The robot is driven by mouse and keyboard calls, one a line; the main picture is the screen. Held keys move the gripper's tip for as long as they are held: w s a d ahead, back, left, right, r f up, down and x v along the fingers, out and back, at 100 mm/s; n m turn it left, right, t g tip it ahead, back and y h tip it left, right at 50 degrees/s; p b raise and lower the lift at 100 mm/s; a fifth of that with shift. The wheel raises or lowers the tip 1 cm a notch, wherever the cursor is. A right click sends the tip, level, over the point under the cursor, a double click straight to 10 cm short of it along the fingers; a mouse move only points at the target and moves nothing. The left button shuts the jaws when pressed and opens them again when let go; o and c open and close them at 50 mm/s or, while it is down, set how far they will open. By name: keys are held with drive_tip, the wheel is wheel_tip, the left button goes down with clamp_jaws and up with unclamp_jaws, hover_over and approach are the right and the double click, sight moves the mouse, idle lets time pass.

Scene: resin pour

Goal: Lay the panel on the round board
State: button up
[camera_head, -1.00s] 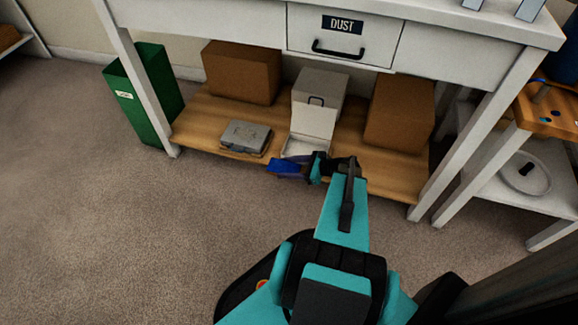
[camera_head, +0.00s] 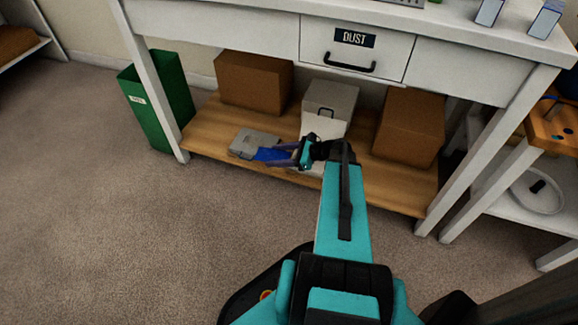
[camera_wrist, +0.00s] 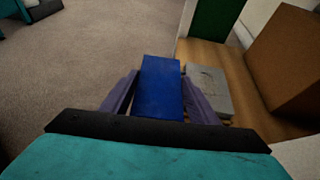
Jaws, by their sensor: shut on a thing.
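My gripper (camera_head: 296,153) is shut on a flat blue block (camera_head: 272,154), which could be the panel. In the wrist view the blue block (camera_wrist: 160,85) sits between the two purple-grey fingers (camera_wrist: 158,100) and sticks out ahead of them. In the head view it is over or in front of the low wooden shelf, beside a grey flat box. The gap below it cannot be judged. A white round piece (camera_head: 526,201) with a dark item on it lies on a lower white shelf at the right. It may be the round board.
The wooden shelf (camera_head: 393,196) under the white table holds the grey flat box (camera_head: 246,139), a white open-fronted box (camera_head: 332,99) and two brown boxes (camera_head: 252,82) (camera_head: 411,122). A green bin (camera_head: 163,100) stands left. Table legs flank the shelf. Carpet at left is clear.

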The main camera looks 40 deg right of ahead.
drive_tip(key=w+a+r+n+g+y, duration=0.1)
drive_tip(key=w+a+r, duration=0.2)
drive_tip(key=a+r, duration=0.6)
drive_tip(key=w+a+r+n+y, duration=0.1)
drive_tip(key=w+a+r, duration=0.2)
drive_tip(key=a+r, duration=0.6)
drive_tip(key=w+a+r+n+g, duration=0.1)
drive_tip(key=w+a+r, duration=0.2)
drive_tip(key=a+r, duration=0.6)
wheel_tip(320, 180, up, 5)
drive_tip(key=shift+w+f+g+y, duration=0.1)
drive_tip(key=shift+w+g+y, duration=0.1)
drive_tip(key=shift+g+y, duration=0.15)
drive_tip(key=shift+s+d, duration=0.1)
